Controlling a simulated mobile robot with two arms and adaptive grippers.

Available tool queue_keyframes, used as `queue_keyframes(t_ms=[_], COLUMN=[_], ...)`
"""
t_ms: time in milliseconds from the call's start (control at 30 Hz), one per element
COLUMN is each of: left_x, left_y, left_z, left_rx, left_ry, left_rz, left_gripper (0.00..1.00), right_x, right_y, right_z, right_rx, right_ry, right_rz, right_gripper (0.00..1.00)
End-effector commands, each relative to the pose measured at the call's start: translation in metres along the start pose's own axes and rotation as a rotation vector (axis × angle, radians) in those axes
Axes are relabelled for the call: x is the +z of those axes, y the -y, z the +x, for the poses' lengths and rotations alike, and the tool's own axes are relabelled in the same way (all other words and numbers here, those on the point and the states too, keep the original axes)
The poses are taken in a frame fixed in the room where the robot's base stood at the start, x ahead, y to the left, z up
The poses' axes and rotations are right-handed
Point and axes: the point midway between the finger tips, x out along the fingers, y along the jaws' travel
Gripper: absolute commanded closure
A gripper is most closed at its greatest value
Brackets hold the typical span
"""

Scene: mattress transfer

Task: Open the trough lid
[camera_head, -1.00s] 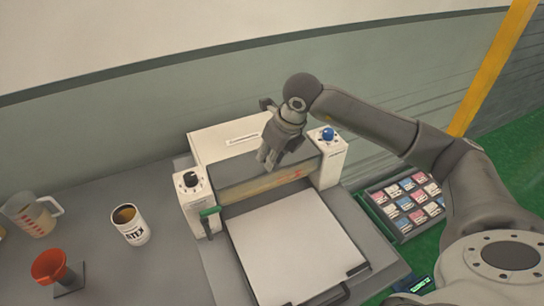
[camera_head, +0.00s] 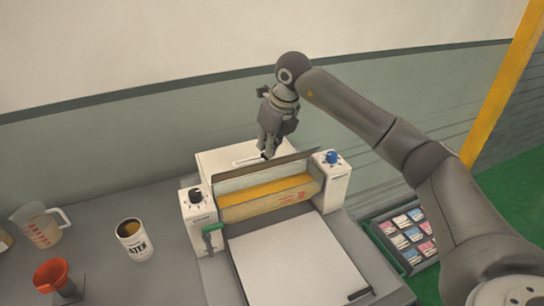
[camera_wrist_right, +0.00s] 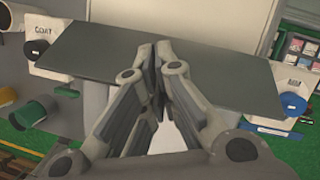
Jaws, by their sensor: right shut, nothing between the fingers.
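The trough (camera_head: 266,196) is a pale, see-through box with a yellow inside, set across the white machine between its two end housings. Its dark grey lid (camera_head: 232,179) stands tilted up along the back of the trough, seen as a thin strip. In the right wrist view the lid (camera_wrist_right: 220,75) is a wide grey panel behind the fingers. My right gripper (camera_head: 268,154) is shut and empty, pointing down at the lid's upper edge near its middle; I cannot tell whether it touches. My left gripper is not in view.
The housings carry a black knob (camera_head: 195,194) and a blue knob (camera_head: 332,157). A white sheet (camera_head: 295,265) lies in front. A white can (camera_head: 134,243), measuring jug (camera_head: 42,228) and orange cup (camera_head: 51,274) stand left. A sample tray (camera_head: 408,238) is at the right.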

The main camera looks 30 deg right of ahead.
Motion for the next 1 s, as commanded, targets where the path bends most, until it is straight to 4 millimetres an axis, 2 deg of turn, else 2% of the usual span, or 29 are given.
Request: queue_keyframes(t_ms=[33, 200, 267, 800, 1000], left_x=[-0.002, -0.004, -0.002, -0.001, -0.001], left_y=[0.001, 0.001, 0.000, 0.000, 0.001], left_z=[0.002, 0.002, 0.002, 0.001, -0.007], left_rx=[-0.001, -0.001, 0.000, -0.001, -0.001], left_ry=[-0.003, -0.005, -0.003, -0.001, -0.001], left_rz=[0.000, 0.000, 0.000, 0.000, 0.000], left_gripper=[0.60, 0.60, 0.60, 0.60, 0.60], right_x=[-0.008, -0.010, -0.010, -0.009, -0.002], right_y=[-0.001, -0.002, -0.002, -0.001, 0.002], right_z=[0.016, 0.018, 0.018, 0.014, 0.004], right_rx=[0.000, 0.002, 0.002, 0.000, 0.001], right_ry=[-0.029, -0.036, -0.035, -0.031, -0.030], right_rz=[-0.002, -0.001, -0.001, 0.000, 0.001], right_gripper=[0.83, 0.61, 0.56, 0.56, 0.56])
